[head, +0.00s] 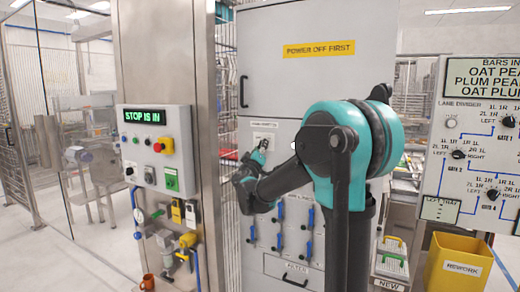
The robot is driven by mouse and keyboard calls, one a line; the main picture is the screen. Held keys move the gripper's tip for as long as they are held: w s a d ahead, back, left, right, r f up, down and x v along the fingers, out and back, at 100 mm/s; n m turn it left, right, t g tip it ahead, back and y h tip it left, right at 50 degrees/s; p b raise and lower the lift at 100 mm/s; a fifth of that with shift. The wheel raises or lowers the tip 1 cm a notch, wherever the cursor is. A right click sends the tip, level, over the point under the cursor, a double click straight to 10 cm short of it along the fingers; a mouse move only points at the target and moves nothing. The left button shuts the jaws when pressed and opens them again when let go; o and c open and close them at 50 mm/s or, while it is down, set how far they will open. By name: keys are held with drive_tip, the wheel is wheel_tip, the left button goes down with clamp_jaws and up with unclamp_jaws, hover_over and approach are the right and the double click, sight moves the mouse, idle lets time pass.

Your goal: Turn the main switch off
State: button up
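A tall grey cabinet (300,85) stands in front of me, with a yellow "POWER OFF FIRST" label (319,49) on its upper door. A small pale plate (266,125) with lettering too small to read is on the cabinet front. My gripper (258,150) is at the cabinet front just below this plate. Its fingers are small and dark, and I cannot tell whether they are open or shut, or touching anything. I cannot clearly make out the main switch; my gripper may cover it.
A control box (160,115) at left shows "STOP IS IN" and carries a red button (163,145). Several blue-handled valves (280,243) sit below my gripper. A lane divider panel (470,150) and yellow rework bin (459,262) stand at right.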

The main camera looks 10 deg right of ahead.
drive_tip(key=c, duration=0.7)
drive_tip(key=shift+c, duration=0.2)
drive_tip(key=shift+n, duration=0.3)
drive_tip(key=shift+r+n+g+y, duration=0.15)
drive_tip(key=shift+n+g+y, duration=0.55)
drive_tip(key=shift+n, duration=2)
drive_tip(key=shift+r+n+g+y, duration=0.15)
drive_tip(key=shift+n+g, duration=1.15)
drive_tip(key=shift+n, duration=1.4)
drive_tip(key=shift+r+n+g+y, duration=0.25)
drive_tip(key=shift+n+g, duration=0.75)
drive_tip(key=shift+n, duration=1.7)
drive_tip(key=o, duration=1.2)
drive_tip(key=shift+c, duration=0.2)
